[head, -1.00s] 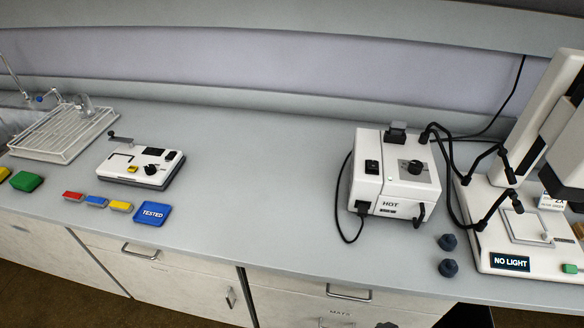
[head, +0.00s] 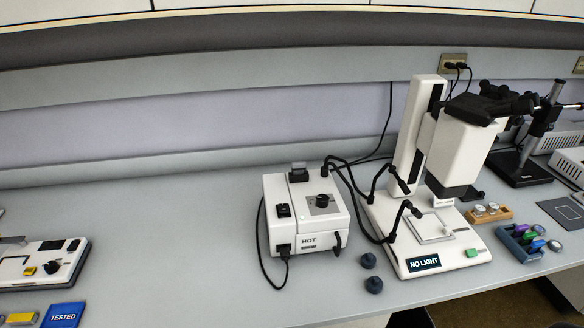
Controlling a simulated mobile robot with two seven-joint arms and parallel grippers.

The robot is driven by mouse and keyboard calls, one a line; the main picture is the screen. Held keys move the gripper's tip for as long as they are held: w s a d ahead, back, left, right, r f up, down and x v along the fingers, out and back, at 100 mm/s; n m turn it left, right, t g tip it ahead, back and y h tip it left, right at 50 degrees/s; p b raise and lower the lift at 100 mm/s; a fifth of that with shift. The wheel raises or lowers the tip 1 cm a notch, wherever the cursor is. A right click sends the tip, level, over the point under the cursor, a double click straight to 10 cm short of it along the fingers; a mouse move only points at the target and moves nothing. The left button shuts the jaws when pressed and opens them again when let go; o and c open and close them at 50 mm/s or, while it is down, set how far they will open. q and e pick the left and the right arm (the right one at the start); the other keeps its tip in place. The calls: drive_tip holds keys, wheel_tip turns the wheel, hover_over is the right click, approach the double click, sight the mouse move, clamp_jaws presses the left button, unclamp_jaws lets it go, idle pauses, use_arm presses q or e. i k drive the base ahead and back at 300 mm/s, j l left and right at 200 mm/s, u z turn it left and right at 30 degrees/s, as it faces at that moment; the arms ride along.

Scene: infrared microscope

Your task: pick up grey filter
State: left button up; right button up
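No part clearly labelled as the grey filter can be made out. A small wooden holder (head: 489,219) to the right of the microscope carries small round pale-topped pieces (head: 479,210). They are too small to tell whether one is the grey filter. A small round grey piece (head: 554,246) shows at the right end of a blue rack (head: 519,248) with green and purple pieces. The white microscope (head: 452,150) stands over its base with a "NO LIGHT" display (head: 423,263). Neither of my grippers is in view.
A white "HOT" box (head: 309,222) with black cables stands left of the microscope. Two dark knobs (head: 373,284) sit on the bench between them. A dark mat (head: 563,212) lies at the right. The bench left of the box is clear up to a white device (head: 40,265).

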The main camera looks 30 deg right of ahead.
sight(298, 168)
drive_tip(key=z, duration=2.4)
drive_tip(key=u, duration=1.5)
drive_tip(key=i+l+z, duration=0.2)
drive_tip(key=l, duration=0.2)
drive_tip(key=l+z, duration=0.25)
drive_tip(key=l, duration=0.2)
drive_tip(key=i+l+z, duration=0.2)
drive_tip(key=l, duration=0.15)
